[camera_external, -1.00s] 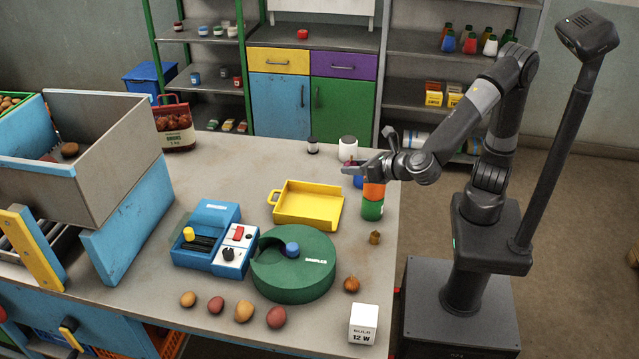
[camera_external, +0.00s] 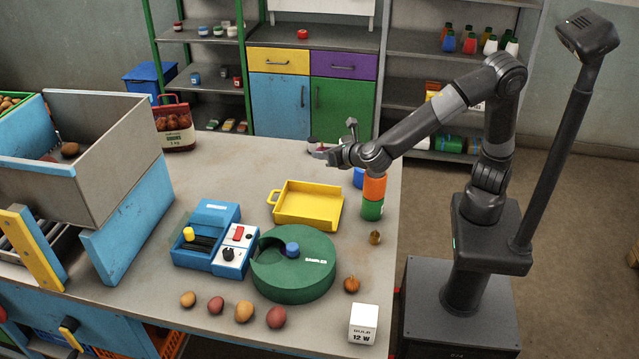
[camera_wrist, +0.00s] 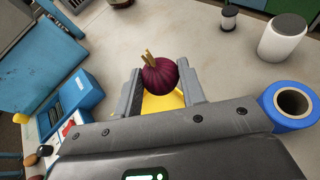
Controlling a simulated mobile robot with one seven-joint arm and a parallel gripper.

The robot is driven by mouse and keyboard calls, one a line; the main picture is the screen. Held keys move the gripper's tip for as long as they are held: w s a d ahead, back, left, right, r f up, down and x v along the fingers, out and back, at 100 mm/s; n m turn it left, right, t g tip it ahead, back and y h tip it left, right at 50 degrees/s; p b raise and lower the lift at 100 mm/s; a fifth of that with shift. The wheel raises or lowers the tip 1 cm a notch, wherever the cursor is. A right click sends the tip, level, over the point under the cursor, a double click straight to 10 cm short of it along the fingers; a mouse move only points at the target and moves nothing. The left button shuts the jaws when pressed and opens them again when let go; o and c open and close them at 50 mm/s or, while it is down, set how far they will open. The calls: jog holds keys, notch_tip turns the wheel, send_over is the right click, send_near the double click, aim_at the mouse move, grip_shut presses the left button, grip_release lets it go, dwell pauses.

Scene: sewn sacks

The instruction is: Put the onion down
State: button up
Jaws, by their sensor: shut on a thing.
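A dark purple onion (camera_wrist: 158,78) with a pale stalk sits between the two fingers of my gripper (camera_wrist: 162,88) in the wrist view. The fingers are shut on its sides. In the external view my gripper (camera_external: 322,153) is above the back right part of the grey table (camera_external: 225,155), beyond the yellow tray. The onion is small there and mostly hidden by the gripper. I cannot tell its exact height above the table.
The yellow tray (camera_external: 308,205), blue device (camera_external: 207,240) and green round device (camera_external: 292,268) stand mid-table. An orange and green stack (camera_external: 373,198) is near the right edge. A white jar (camera_wrist: 283,38) and small spool (camera_wrist: 229,17) stand at the back.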

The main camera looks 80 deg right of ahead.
jog(key=shift+a+f, duration=0.15)
jog(key=shift+f, duration=0.15)
jog(key=shift+w+a+f, duration=0.3)
jog(key=shift+a+f, duration=1.55)
jog(key=shift+w+a+f, duration=0.25)
jog(key=shift+a+f, duration=1.55)
jog(key=shift+a, duration=0.1)
jog(key=shift+w+a+f, duration=0.3)
jog(key=shift+a+f, duration=1.55)
jog(key=shift+f, duration=0.15)
jog(key=shift+f, duration=0.45)
jog(key=o, duration=1)
jog(key=shift+r, duration=0.3)
jog(key=v, duration=1.2)
jog(key=shift+r, duration=0.3)
